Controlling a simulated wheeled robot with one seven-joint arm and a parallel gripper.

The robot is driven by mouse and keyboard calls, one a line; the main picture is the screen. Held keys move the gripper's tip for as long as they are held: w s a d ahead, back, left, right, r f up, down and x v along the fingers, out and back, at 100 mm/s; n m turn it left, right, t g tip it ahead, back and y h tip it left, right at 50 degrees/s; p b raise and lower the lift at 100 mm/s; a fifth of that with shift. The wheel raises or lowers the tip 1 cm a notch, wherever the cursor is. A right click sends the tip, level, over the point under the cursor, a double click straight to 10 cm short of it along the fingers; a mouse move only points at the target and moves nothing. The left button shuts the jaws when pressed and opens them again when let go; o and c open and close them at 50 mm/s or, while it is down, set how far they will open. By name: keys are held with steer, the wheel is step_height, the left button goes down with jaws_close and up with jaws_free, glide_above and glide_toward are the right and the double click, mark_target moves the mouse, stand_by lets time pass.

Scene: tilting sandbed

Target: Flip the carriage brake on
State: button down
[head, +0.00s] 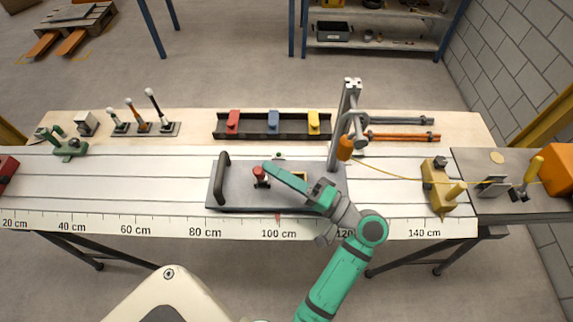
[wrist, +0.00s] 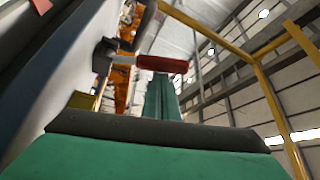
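The carriage is a grey plate (head: 235,194) on the white rail, with a black upright handle (head: 221,178) at its left end. A brake lever with a red grip (head: 259,172) stands on the plate on a small dark base. In the wrist view the red grip (wrist: 162,64) lies sideways across the picture, just beyond my fingertips. My green gripper (head: 268,167) reaches in from the right, low over the carriage, its tip beside the red grip. Its fingers look closed together with nothing between them. I cannot tell whether the tip touches the lever. My gripper hides part of the plate.
A grey post (head: 345,125) with a hanging orange piece (head: 345,148) stands right behind my gripper. A yellow stop (head: 440,190) sits farther right on the rail. A dark tray (head: 252,136) with coloured blocks lies behind.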

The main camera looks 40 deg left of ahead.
steer(key=shift+s+d, duration=0.15)
steer(key=v, duration=1)
steer(key=shift+f, duration=0.15)
